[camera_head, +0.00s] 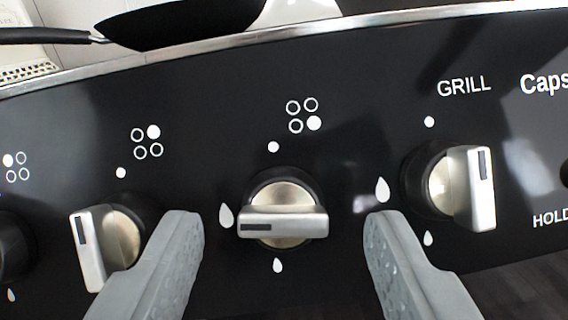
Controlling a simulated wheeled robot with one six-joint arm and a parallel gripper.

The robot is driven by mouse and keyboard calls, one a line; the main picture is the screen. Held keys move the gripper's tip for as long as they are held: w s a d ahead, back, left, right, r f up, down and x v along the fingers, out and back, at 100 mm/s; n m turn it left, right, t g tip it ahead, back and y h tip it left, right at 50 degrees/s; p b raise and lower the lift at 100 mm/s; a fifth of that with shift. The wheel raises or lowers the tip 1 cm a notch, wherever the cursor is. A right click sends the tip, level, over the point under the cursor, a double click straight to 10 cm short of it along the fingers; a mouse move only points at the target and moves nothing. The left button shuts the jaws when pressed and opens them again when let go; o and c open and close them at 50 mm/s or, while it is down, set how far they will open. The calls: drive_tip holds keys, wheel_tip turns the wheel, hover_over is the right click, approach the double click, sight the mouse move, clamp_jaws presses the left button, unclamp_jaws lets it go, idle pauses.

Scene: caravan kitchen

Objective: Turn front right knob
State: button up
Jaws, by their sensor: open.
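The front right knob (290,222) is in the middle of the camera view, under a four-ring icon (303,115) with the lower right ring filled. Its silver bar handle lies nearly horizontal, with the dark marker line at its left end. A white dot is above the knob, and flame marks are to its left and below. My gripper (285,220) is open, one grey finger on each side of this knob, and there is a visible gap between each finger and the handle in the picture. How far the fingertips are from the panel is hard to tell.
A neighbouring knob (92,250) is left of my left finger, with its handle near vertical. The grill knob (470,188) is to the right of my right finger, also near vertical. Another knob (12,245) is cut off at the left edge. A black pan (180,24) is above the panel.

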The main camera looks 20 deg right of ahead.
drive_tip(key=shift+x, duration=1.05)
drive_tip(key=c, duration=1)
drive_tip(key=shift+o, duration=0.2)
drive_tip(key=shift+n+t+y, duration=0.3)
drive_tip(key=shift+n+y, duration=0.3)
drive_tip(key=shift+n, duration=0.6)
drive_tip(key=o, duration=1)
drive_tip(key=shift+c, duration=0.2)
drive_tip(key=v, duration=1.7)
drive_tip(key=shift+s, duration=0.3)
